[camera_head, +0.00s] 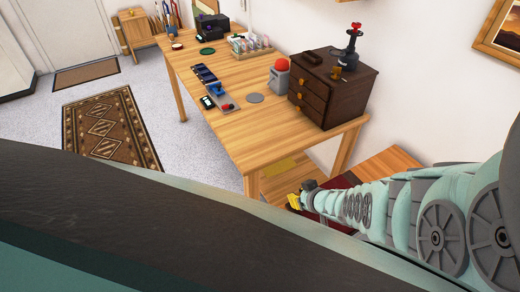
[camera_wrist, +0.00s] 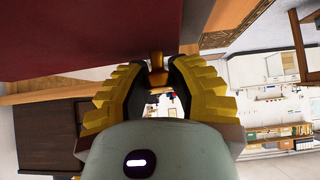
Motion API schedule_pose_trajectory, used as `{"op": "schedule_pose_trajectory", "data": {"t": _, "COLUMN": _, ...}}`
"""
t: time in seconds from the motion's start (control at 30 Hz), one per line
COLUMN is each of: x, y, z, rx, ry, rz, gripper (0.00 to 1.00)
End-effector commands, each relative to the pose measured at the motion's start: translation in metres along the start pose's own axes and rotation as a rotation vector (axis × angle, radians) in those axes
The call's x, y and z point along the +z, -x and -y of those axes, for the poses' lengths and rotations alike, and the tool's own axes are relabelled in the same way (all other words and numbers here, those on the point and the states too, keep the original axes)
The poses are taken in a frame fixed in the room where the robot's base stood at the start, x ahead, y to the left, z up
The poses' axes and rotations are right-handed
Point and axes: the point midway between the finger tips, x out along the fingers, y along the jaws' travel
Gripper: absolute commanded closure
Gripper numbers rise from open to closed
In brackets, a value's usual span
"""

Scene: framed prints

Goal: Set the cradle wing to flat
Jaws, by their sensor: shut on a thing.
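A dark red panel (camera_wrist: 90,35), apparently the cradle wing, fills the upper left of the wrist view. Its edge carries a small brass-coloured knob (camera_wrist: 157,72). My gripper (camera_wrist: 157,95) is shut on this knob, with a yellow ridged finger on each side. In the head view, my gripper (camera_head: 297,200) is low, beyond the near end of the table, and a strip of the dark red panel (camera_head: 345,179) shows beside my arm. My arm hides most of the cradle, so I cannot tell the wing's angle.
A long wooden table (camera_head: 245,131) stands beyond my gripper. It bears a dark drawer chest (camera_head: 345,92), a grey container with a red ball (camera_head: 279,80) and small items. An orange-brown wooden surface (camera_head: 385,165) lies behind my arm. Open floor with a patterned rug (camera_head: 110,128) is at left.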

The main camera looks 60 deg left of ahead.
Motion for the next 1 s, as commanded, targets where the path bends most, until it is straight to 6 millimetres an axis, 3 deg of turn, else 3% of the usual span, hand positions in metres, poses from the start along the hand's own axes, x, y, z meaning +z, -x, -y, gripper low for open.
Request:
{"op": "schedule_pose_trajectory", "data": {"t": 0.53, "x": 0.0006, "y": -0.0015, "z": 0.0004, "rx": 0.0, "ry": 0.003, "rz": 0.014, "gripper": 1.0}}
{"op": "schedule_pose_trajectory", "data": {"t": 0.57, "x": 0.0007, "y": -0.0015, "z": 0.0004, "rx": 0.0, "ry": 0.003, "rz": 0.014, "gripper": 0.78}}
{"op": "schedule_pose_trajectory", "data": {"t": 0.6, "x": 0.0007, "y": -0.0015, "z": 0.0004, "rx": -0.001, "ry": 0.003, "rz": 0.014, "gripper": 0.74}}
{"op": "schedule_pose_trajectory", "data": {"t": 0.87, "x": 0.0008, "y": -0.0015, "z": 0.0008, "rx": -0.001, "ry": 0.002, "rz": 0.014, "gripper": 0.47}}
{"op": "schedule_pose_trajectory", "data": {"t": 1.0, "x": 0.0008, "y": -0.0014, "z": 0.0008, "rx": -0.002, "ry": 0.002, "rz": 0.014, "gripper": 0.46}}
